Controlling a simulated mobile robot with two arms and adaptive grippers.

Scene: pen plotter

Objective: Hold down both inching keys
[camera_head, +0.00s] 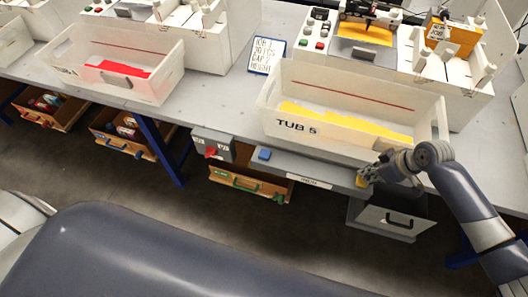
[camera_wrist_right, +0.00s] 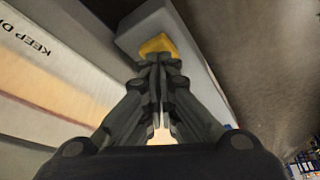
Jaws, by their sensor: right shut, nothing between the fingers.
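A grey bar under the front edge of the bench carries a white label (camera_head: 309,181). A blue key (camera_head: 264,154) sits on its left part, with nothing over it. A yellow key (camera_head: 361,182) sits at its right end; it also shows in the right wrist view (camera_wrist_right: 158,43). My right gripper (camera_head: 369,176) is shut and empty, its fingertips at the yellow key. In the wrist view the fingertips (camera_wrist_right: 158,62) overlap the key's near edge. I cannot tell whether they touch or press it. My left gripper is not in view.
A white tub (camera_head: 292,128) marked TUB 5, with yellow pieces inside, stands just behind the bar. A grey box with a red switch (camera_head: 211,151) hangs to its left. Open drawers (camera_head: 240,183) and (camera_head: 392,219) stick out below. The floor in front is clear.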

